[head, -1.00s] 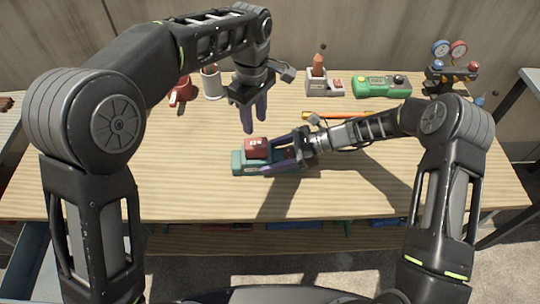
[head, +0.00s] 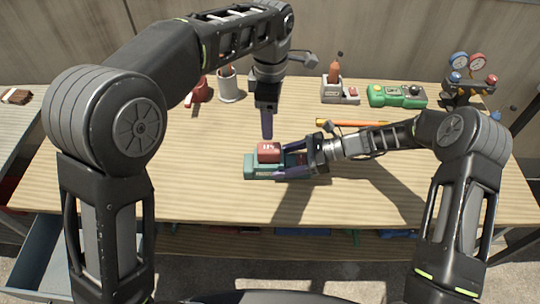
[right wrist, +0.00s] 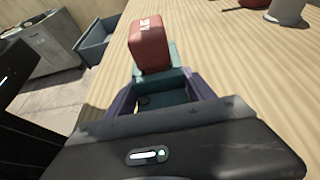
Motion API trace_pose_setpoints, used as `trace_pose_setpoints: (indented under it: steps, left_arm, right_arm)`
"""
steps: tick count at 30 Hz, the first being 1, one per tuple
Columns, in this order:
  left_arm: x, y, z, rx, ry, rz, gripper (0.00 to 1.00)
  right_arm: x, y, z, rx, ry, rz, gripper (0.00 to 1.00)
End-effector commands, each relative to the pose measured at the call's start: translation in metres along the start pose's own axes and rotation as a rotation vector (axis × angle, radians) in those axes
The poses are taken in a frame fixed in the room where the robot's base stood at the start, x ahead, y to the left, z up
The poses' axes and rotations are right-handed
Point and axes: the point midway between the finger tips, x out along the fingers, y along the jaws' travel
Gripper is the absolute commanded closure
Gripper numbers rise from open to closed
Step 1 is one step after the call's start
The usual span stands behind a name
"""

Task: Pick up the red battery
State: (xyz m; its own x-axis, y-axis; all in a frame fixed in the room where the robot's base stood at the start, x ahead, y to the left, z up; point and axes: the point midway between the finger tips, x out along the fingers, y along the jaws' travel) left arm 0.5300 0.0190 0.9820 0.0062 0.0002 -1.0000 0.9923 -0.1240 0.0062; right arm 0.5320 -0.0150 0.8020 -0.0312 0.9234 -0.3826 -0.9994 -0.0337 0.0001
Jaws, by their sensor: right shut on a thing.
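The red battery (head: 269,152) sits upright on a teal device (head: 262,173) on the wooden workbench. It also shows in the right wrist view (right wrist: 149,45), standing on the teal body. My right gripper (head: 283,166) comes in from the right and is shut on the teal device, with its purple fingers along the sides. My left gripper (head: 267,132) points down just above and behind the battery and looks apart from it. Only one of its fingers shows, edge-on, so its opening is hidden.
Along the bench's back stand a red object (head: 199,92), a metal cup (head: 230,88), a grey holder (head: 335,92), a green device (head: 398,95) and gauges (head: 468,85). An orange pencil (head: 350,123) lies behind my right forearm.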

Motion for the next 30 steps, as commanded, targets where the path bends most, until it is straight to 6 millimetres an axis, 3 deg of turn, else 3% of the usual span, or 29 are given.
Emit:
trace_pose_setpoints:
  steps: [6, 17, 30]
  left_arm:
    - [-0.001, -0.001, 0.000, -0.156, -0.001, -0.006, 0.36]
    - [0.004, -0.002, -0.001, -0.157, 0.000, -0.008, 0.36]
    - [0.065, -0.002, -0.001, -0.156, 0.000, -0.008, 0.36]
  right_arm:
    - [0.000, 0.000, 0.000, 0.000, 0.000, -0.001, 1.00]
    - [0.000, 0.000, 0.000, 0.000, 0.000, -0.001, 1.00]
    - [0.000, 0.000, 0.001, -0.001, 0.000, -0.001, 1.00]
